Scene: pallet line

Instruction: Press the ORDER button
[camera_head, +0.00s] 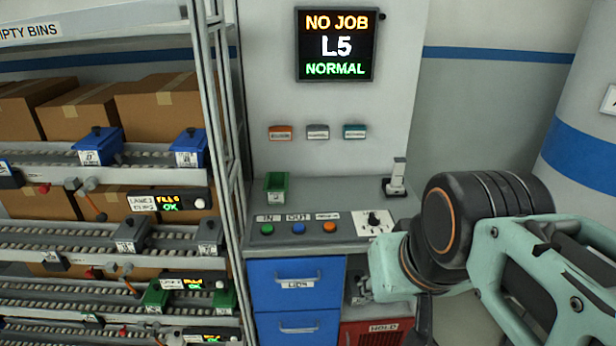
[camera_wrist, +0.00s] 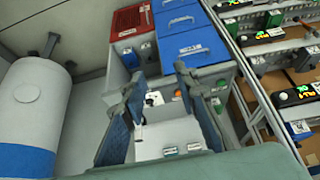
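On the grey counter (camera_head: 350,232) in the head view are a green button (camera_head: 267,229) under the IN label, a blue button (camera_head: 298,228) under the OUT label, and an orange button (camera_head: 330,227). The label above the orange button is too small to read surely, so I cannot confirm which one is ORDER. An orange spot, likely that button, shows between my fingers in the wrist view (camera_wrist: 178,94). My gripper (camera_wrist: 158,82) is open, with nothing seen between its fingers. In the head view my arm reaches in from the right, and its fingers are mostly hidden.
A dial plate (camera_head: 374,221), a small upright device (camera_head: 397,178) and a green bin (camera_head: 276,185) stand on the counter. Blue drawers (camera_head: 297,274) and a red HOLD bin (camera_head: 372,334) are below. A display (camera_head: 337,44) reads NO JOB, L5, NORMAL. Roller racks fill the left.

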